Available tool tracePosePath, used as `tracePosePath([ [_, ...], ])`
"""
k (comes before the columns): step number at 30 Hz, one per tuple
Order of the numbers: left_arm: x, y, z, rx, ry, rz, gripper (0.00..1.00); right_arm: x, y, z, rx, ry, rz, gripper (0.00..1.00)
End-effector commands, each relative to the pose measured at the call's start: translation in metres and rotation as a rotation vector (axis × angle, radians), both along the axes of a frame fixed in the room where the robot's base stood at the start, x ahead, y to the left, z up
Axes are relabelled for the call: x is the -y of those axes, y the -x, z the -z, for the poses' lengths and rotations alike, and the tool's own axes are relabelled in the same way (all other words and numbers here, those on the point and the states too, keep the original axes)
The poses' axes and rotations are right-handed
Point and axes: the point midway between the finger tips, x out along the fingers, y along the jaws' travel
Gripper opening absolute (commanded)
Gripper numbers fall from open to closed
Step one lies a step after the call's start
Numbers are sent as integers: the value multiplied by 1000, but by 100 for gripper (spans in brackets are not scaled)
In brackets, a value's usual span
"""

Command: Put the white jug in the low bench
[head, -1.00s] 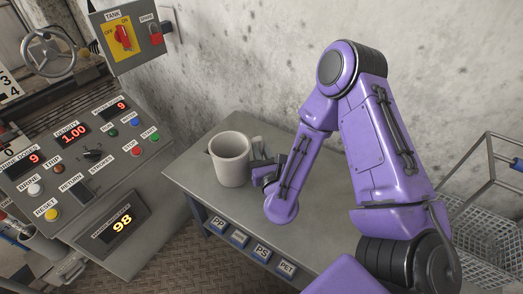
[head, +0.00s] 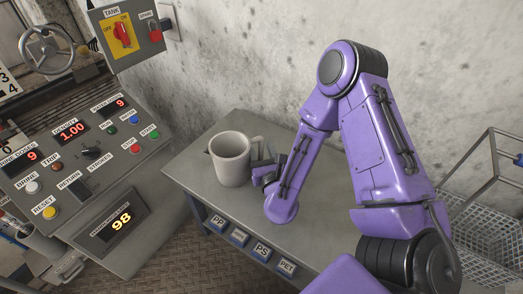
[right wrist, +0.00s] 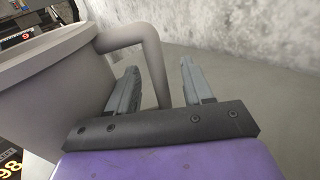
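The white jug (head: 231,160) stands upright on a grey bench (head: 188,178), near its left end, with its handle toward my right gripper. My right gripper (head: 262,172) is beside the jug at handle height. In the right wrist view the jug's body (right wrist: 55,85) fills the left side. Its handle (right wrist: 155,75) shows between the two spread fingers of my right gripper (right wrist: 160,90), with a gap to the right finger. The left finger lies between the jug's body and the handle. My left gripper is not in view.
A control panel (head: 95,160) with lit displays stands left of the bench. A concrete wall (head: 250,60) rises behind. A wire basket (head: 490,240) is at the right. Labels such as PP and PET run along the bench's front edge. Bench top right of the jug lies partly behind my arm.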

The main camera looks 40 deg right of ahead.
Motion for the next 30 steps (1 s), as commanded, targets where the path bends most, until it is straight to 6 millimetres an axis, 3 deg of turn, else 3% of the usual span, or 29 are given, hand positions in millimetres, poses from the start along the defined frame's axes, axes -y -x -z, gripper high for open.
tracePosePath([
  [5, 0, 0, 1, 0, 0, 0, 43, -5, 10, 1, -1, 1, -3, 51],
  [10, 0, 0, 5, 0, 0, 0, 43, -21, 48, 3, -6, 2, -7, 51],
  [15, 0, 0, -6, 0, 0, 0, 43, -34, 79, -3, -6, 6, -8, 51],
  [24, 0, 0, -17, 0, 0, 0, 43, -40, 97, -2, -2, 2, -3, 51],
  [30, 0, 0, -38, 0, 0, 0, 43, -40, 97, -23, 0, 0, -1, 51],
])
